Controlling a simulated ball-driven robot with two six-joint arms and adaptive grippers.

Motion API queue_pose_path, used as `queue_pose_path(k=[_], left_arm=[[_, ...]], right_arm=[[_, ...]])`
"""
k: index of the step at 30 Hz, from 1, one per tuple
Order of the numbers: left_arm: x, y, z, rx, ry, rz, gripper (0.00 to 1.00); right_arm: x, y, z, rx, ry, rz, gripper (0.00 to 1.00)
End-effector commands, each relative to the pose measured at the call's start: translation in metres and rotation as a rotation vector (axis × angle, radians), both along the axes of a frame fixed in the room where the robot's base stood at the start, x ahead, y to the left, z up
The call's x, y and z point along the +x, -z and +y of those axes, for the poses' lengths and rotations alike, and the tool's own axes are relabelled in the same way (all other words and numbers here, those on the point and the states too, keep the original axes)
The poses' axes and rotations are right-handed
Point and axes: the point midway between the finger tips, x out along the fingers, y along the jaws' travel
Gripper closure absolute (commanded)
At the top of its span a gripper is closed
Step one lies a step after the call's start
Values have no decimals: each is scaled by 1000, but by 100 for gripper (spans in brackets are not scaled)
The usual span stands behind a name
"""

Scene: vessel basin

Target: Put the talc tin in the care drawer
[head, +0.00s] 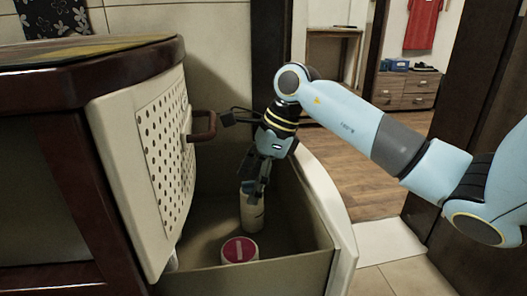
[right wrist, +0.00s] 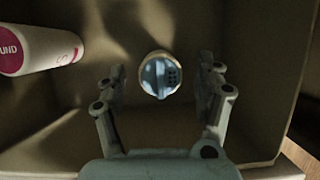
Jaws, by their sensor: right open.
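The talc tin (head: 252,214), a pale cylinder, stands upright in the open care drawer (head: 290,272). In the right wrist view the drawer floor (right wrist: 160,130) shows around it, and the tin's blue top (right wrist: 158,78) with small holes faces the camera. My right gripper (head: 256,190) is pointed down at the tin's top. In the right wrist view my right gripper (right wrist: 162,85) is open, with one finger on each side of the tin and gaps between. My left gripper is not in view.
A white container with a magenta top (head: 239,250) stands in the drawer near the tin; it shows at the left in the right wrist view (right wrist: 42,50). A perforated cream panel with a brown handle (head: 203,127) rises left of the drawer. A dark wooden cabinet (head: 60,180) stands further left.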

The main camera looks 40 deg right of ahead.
Motion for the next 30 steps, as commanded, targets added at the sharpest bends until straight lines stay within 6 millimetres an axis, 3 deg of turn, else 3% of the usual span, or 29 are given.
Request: queue_pose_path(k=[1,6,10,30], left_arm=[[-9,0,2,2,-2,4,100],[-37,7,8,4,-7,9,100],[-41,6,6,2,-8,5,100],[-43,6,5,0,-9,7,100]], right_arm=[[-2,-15,-5,-5,-2,-3,31],[-10,-47,-16,-5,-1,-2,31],[-15,-62,-20,-2,-1,-1,31],[-17,-68,-23,0,0,1,31]])
